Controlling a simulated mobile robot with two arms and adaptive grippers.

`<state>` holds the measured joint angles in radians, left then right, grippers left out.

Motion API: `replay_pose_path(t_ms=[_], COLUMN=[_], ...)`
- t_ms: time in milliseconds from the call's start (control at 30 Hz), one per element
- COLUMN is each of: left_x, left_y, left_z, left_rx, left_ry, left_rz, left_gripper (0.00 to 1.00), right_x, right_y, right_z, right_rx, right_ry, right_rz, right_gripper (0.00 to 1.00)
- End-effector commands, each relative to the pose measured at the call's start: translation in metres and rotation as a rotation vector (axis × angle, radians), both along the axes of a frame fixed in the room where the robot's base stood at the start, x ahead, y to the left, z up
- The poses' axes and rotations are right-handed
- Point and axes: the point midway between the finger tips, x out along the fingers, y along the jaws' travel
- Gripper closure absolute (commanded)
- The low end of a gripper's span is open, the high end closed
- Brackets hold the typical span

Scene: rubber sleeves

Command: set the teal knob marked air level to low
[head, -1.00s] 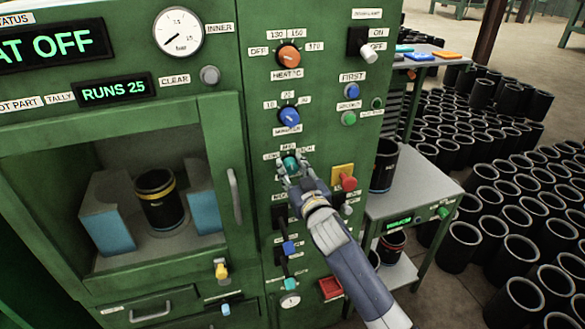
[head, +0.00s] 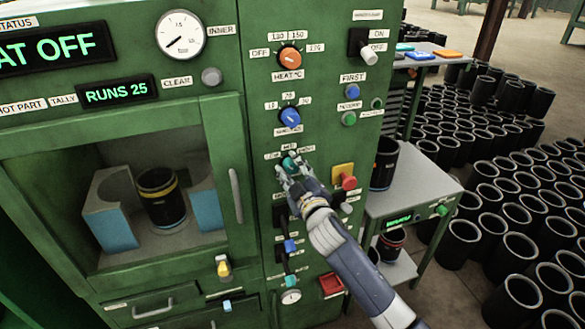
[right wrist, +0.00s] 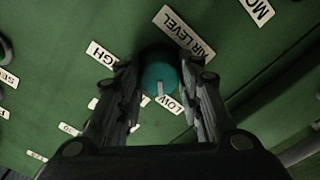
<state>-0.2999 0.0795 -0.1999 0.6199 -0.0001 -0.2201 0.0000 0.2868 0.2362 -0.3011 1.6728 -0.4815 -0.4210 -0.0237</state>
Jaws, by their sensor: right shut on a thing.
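The teal knob (head: 289,163) sits on the green panel below the blue knob, partly hidden by my right gripper. In the right wrist view, the teal knob (right wrist: 159,76) lies between my right gripper's fingers (right wrist: 160,88), which are shut on it. Its white pointer mark faces down in that view, towards the LOW label (right wrist: 168,103). The AIR LEVEL label (right wrist: 188,33) is above right of it, and a partly covered label ending in GH (right wrist: 102,54) is to the left. My left gripper is not in view.
The blue knob (head: 290,117) and orange heat knob (head: 290,57) are above. A red button on a yellow plate (head: 344,178) is close right of my right gripper. Small levers sit below. A side table (head: 420,185) and many black sleeves are at right.

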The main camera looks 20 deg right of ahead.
Motion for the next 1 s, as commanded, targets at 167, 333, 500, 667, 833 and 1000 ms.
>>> replay_pose_path(t_ms=[167, 333, 500, 667, 833, 1000], left_x=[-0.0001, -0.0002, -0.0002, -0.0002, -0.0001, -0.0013], left_y=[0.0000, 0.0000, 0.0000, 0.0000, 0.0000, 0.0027], left_z=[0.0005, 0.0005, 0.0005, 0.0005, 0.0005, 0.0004], left_rx=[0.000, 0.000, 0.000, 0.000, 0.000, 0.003], left_ry=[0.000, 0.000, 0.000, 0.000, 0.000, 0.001], left_rz=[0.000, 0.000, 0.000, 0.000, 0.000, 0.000], left_gripper=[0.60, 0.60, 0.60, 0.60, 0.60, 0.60], right_x=[0.0002, 0.0002, 0.0002, 0.0001, 0.0001, -0.0021], right_y=[0.0001, 0.0002, 0.0002, 0.0001, 0.0001, 0.0000], right_z=[0.0007, 0.0008, 0.0009, 0.0008, 0.0005, 0.0001], right_rx=[-0.023, -0.026, -0.026, -0.025, -0.024, -0.023], right_ry=[-0.002, -0.003, -0.003, -0.003, -0.002, -0.001], right_rz=[0.000, 0.001, 0.001, 0.001, 0.000, 0.001], right_gripper=[0.90, 0.90, 0.90, 0.46, 0.46, 0.46])
